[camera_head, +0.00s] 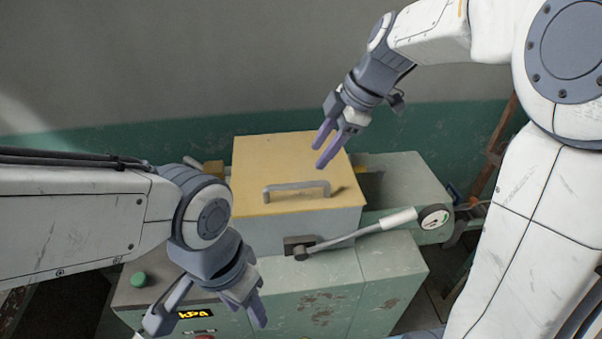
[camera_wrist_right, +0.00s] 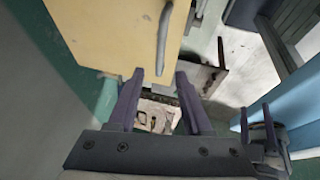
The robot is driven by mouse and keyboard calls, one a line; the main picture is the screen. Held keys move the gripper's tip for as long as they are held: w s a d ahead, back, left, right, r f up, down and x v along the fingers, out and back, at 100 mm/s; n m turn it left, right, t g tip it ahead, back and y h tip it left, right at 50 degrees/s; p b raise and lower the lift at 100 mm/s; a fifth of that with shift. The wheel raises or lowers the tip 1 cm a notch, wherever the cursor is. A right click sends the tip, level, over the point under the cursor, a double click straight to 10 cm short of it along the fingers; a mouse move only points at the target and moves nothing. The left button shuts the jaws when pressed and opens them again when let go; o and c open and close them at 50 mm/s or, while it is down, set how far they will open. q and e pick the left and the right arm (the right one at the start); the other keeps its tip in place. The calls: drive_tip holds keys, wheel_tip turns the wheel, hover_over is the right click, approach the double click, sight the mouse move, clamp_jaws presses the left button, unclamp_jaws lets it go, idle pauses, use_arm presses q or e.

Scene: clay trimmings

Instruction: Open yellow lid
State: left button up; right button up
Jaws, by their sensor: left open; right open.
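The yellow lid (camera_head: 285,160) lies flat and closed on top of a grey-green machine box in the head view. A grey bar handle (camera_head: 297,188) runs along its front part. The lid (camera_wrist_right: 115,30) and its handle (camera_wrist_right: 164,38) also show at the top of the right wrist view. My right gripper (camera_head: 322,153) is open and empty, above the back right part of the lid, apart from the handle. In its wrist view the right gripper's fingers (camera_wrist_right: 158,82) are spread with nothing between them. My left gripper (camera_head: 207,328) is open and empty, low in front of the machine's control face.
A lever with a white grip (camera_head: 398,219) sticks out to the right in front of the lid, near a round gauge (camera_head: 433,216). A green button (camera_head: 138,279) and a lit kPa display (camera_head: 195,314) are on the machine's front left. A wall (camera_head: 190,60) stands behind.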

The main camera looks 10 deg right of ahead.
sight(302, 184)
drive_tip(key=p+x, duration=0.2)
drive_tip(key=x, duration=0.8)
drive_tip(key=shift+s, duration=0.1)
clamp_jaws()
idle(1.1)
